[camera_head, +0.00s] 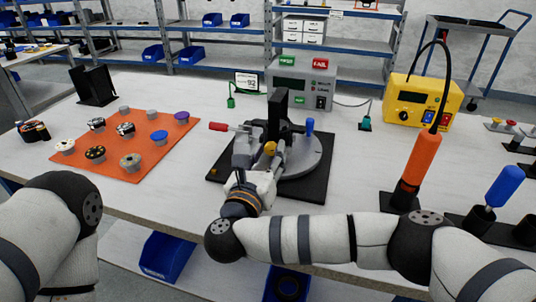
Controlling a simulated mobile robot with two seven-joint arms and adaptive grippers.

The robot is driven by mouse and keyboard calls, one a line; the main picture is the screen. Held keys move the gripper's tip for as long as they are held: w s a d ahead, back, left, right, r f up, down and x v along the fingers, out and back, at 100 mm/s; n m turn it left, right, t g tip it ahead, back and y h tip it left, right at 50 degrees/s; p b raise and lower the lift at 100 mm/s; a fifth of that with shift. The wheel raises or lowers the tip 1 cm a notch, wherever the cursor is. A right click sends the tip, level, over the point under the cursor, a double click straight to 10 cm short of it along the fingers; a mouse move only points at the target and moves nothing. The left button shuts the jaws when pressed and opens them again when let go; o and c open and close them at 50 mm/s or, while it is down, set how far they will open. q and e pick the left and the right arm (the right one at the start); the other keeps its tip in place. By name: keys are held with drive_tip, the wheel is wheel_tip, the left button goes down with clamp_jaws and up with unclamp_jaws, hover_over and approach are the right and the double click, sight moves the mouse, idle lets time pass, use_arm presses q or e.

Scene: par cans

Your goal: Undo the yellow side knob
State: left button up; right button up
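A black test fixture (310,188) with a round grey disc (303,160) stands on the white bench, centre. A small yellow knob (270,148) shows at the fixture's near side, below the black upright (278,112). My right gripper (243,150) is at the fixture's left front, just left of the yellow knob. I cannot tell whether it touches the knob, and its finger gap is hidden. A red-handled lever (218,127) and a blue-topped handle (310,125) are on the fixture. My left arm shows at lower left; its gripper is out of view.
An orange mat (112,172) with several par cans lies left. A grey test box (300,82) stands behind the fixture, a yellow power unit (418,102) at back right. An orange screwdriver (422,155) and a blue-handled tool (505,186) stand in black holders at right.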

clamp_jaws()
drive_tip(key=n, duration=0.3)
drive_tip(key=shift+a+r+n+p, duration=0.1)
drive_tip(key=shift+r+n+p, duration=0.2)
drive_tip(key=shift+f+n, duration=0.1)
drive_tip(key=shift+n, duration=0.7)
drive_tip(key=shift+f+n, duration=0.25)
drive_tip(key=shift+n, duration=0.05)
use_arm(q)
drive_tip(key=shift+w+r, duration=0.55)
use_arm(e)
drive_tip(key=o, duration=0.5)
unclamp_jaws()
drive_tip(key=shift+o, duration=0.2)
drive_tip(key=shift+f, duration=0.1)
